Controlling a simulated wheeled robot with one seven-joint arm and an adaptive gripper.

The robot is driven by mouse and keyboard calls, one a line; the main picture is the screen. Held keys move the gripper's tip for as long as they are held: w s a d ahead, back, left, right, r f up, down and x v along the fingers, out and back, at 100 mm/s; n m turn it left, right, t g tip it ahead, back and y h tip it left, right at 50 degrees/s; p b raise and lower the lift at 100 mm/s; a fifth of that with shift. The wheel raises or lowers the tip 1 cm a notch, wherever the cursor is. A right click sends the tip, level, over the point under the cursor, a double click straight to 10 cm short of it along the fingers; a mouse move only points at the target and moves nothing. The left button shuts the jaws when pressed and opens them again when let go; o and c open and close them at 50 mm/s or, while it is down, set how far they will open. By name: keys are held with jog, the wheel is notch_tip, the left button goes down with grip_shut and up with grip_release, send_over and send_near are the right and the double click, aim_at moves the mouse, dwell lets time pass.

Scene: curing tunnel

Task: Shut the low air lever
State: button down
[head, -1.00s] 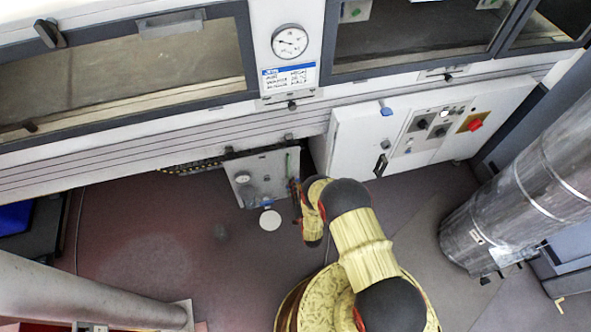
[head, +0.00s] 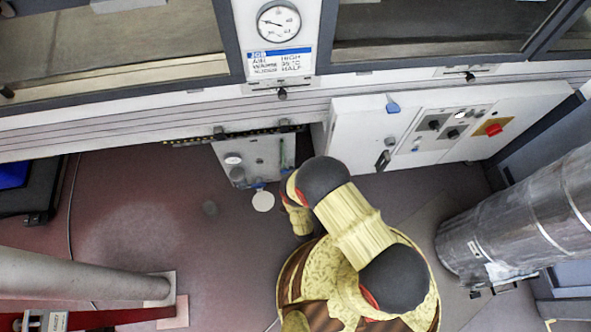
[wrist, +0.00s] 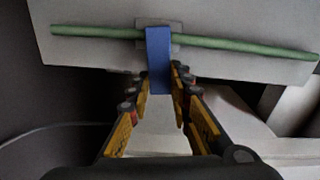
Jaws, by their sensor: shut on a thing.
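The low air lever is a flat blue handle (wrist: 158,55) in the wrist view. It stands crosswise to a thin green pipe (wrist: 95,33) on a pale panel. My gripper (wrist: 159,82) is shut on the lever's lower part, one finger on each side. In the head view, the low panel (head: 262,160) stands under the tunnel's edge, with a green pipe (head: 282,152) at its right side. My arm hides the gripper and its contact with the lever there.
A white round disc (head: 263,201) sits just below the low panel. A white control cabinet (head: 355,130) with a red knob (head: 493,130) stands to its right. A large metal duct (head: 520,220) is at far right and a grey pipe (head: 80,280) at lower left.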

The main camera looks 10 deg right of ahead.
jog(key=shift+w+a+f+m, duration=0.1)
jog(key=shift+a+f+m, duration=0.1)
jog(key=shift+m, duration=0.6)
jog(key=shift+w, duration=0.1)
jog(key=c, duration=1.9)
grip_release()
jog(key=shift+o, duration=1.4)
jog(key=shift+f, duration=0.1)
jog(key=shift+d, duration=0.1)
jog(key=shift+s+r, duration=0.2)
jog(key=shift+r, duration=4.9)
jog(key=shift+c, duration=0.5)
